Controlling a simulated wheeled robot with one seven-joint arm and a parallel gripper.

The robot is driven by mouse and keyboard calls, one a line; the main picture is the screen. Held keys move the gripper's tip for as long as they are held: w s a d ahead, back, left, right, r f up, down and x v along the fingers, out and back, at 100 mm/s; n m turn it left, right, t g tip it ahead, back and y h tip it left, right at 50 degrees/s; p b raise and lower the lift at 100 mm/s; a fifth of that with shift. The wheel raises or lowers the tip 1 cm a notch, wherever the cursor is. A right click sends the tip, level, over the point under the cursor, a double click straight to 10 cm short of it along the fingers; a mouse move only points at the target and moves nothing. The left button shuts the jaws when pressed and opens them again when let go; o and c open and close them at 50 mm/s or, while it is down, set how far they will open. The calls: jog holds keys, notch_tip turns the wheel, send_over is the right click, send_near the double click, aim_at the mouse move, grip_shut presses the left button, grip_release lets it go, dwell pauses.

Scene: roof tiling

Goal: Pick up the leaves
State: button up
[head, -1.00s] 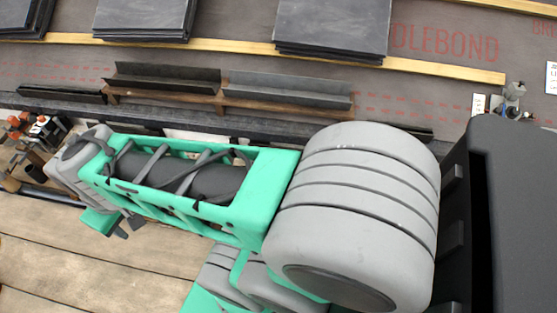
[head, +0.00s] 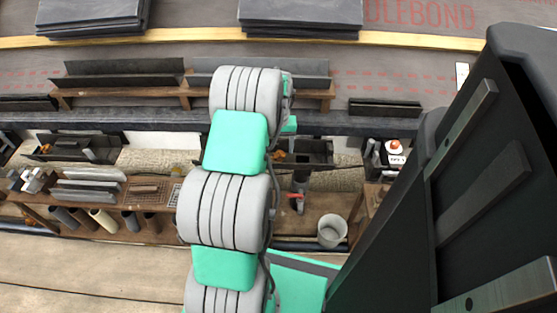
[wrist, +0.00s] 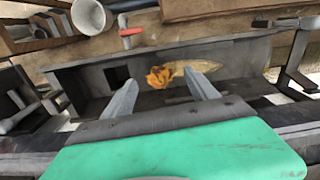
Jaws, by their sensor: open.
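The leaves (wrist: 158,77) show in the wrist view as a small orange-yellow clump in a dark gutter trough (wrist: 225,88). A paler tan patch lies just right of them; I cannot tell whether it is a leaf. My gripper (wrist: 160,83) is open and empty. Its two grey fingers point toward the trough, and the clump appears between their tips, apart from both. How far the tips are above it is unclear. In the head view my arm hides part of the trough (head: 318,152), and a bit of orange (head: 280,155) shows beside it.
A red-handled valve (head: 296,197) and a white bucket (head: 332,230) stand on the near side of the trough. A shelf (head: 150,230) with tubes and tiles is at left. Slate stacks (head: 300,15) lie on the roof beyond. A dark square hole (wrist: 116,76) is in the trough.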

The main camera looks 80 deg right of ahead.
aim_at(279, 155)
notch_tip(279, 155, down, 5)
jog(key=b, duration=0.2)
jog(key=shift+d+f+b, duration=0.1)
jog(key=shift+f+b, duration=0.1)
jog(key=shift+b, duration=0.2)
jog(key=shift+r, duration=0.1)
jog(key=shift+c, duration=0.5)
jog(key=c, duration=1.3)
jog(key=shift+r, duration=0.1)
